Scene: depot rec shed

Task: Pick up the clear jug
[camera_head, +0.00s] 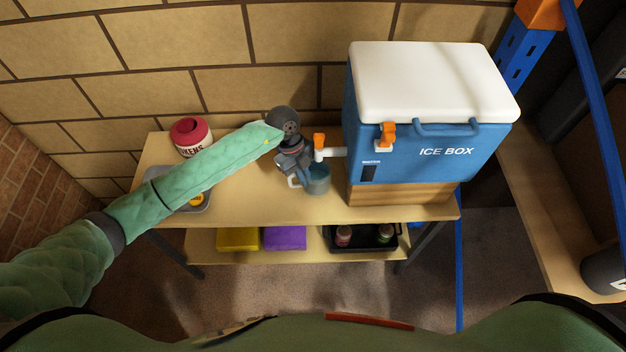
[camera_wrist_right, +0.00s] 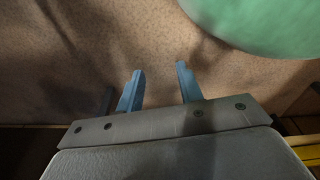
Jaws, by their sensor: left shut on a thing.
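The clear jug (camera_head: 318,181) is a see-through, bluish vessel with a pale handle (camera_head: 295,181) on its left side. It is at the front left of the blue ice box, by the white tap (camera_head: 330,153) with an orange lever. My left gripper (camera_head: 294,172) reaches in from the left and is shut on the jug at its handle side; the fingertips are partly hidden. I cannot tell whether the jug touches the table. My right gripper (camera_wrist_right: 159,88) shows in the right wrist view, with its two blue fingers apart and nothing between them, above the floor.
The ice box (camera_head: 430,130) with a white lid stands on a wooden block on the table (camera_head: 240,212). A red-lidded jar (camera_head: 191,136) and a grey tray (camera_head: 180,201) are at the left. The lower shelf holds yellow and purple items (camera_head: 285,238) and a black tray (camera_head: 362,246) with small jars.

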